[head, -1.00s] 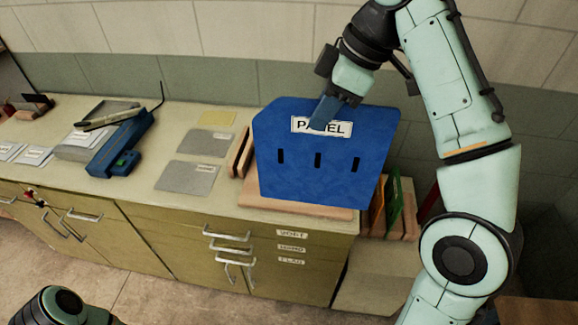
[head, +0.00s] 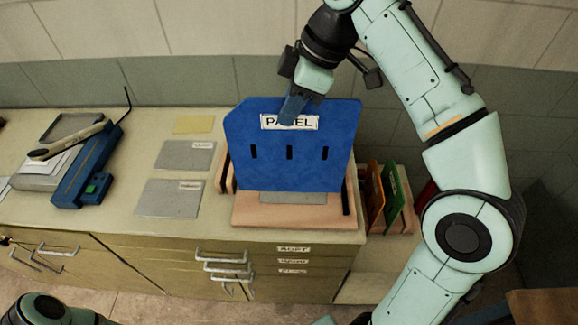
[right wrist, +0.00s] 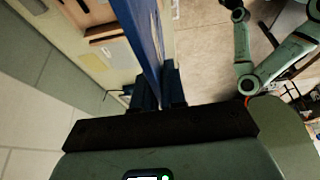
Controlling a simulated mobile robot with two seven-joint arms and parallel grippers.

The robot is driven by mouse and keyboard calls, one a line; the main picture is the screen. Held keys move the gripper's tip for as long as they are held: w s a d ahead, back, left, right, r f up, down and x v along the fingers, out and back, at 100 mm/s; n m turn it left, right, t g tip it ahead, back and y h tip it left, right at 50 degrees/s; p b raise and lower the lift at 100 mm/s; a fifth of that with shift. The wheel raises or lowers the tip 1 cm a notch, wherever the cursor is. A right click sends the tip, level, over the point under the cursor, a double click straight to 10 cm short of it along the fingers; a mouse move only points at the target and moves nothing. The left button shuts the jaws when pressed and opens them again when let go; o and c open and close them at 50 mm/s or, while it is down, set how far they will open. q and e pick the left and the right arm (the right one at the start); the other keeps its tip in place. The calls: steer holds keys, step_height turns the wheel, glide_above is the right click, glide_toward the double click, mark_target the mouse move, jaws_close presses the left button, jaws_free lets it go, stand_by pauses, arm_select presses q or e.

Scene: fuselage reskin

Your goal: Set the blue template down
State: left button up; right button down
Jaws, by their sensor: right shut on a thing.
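The blue template (head: 290,160) is a flat panel with a white label and three dark slots. My right gripper (head: 291,110) is shut on its top edge and holds it roughly upright at the back of a wooden board (head: 248,217) on the bench. A grey sheet (head: 300,198) lies on the board, partly hidden behind the template's lower edge. I cannot tell whether that edge touches anything. In the right wrist view, the template (right wrist: 145,40) is edge-on between the jaws (right wrist: 158,92). My left gripper is out of view.
Grey sheets (head: 170,198) and a yellow sheet (head: 194,125) lie left of the board. A blue tool (head: 88,172) lies further left. Orange (head: 373,190) and green panels (head: 392,195) stand in a rack at right. The wall is close behind.

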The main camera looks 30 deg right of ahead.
mark_target(290, 154)
step_height(290, 154, down, 11)
steer(key=b, duration=0.3)
steer(key=shift+s+f, duration=0.1)
steer(key=shift+f, duration=0.1)
steer(key=f, duration=0.3)
steer(key=shift+w+f+b, duration=0.25)
steer(key=shift+f+b, duration=0.05)
steer(key=shift+b, duration=0.1)
steer(key=shift+s+f, duration=0.2)
steer(key=shift+f, duration=0.1)
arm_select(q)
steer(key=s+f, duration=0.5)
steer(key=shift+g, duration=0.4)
arm_select(e)
steer(key=shift+w, duration=0.15)
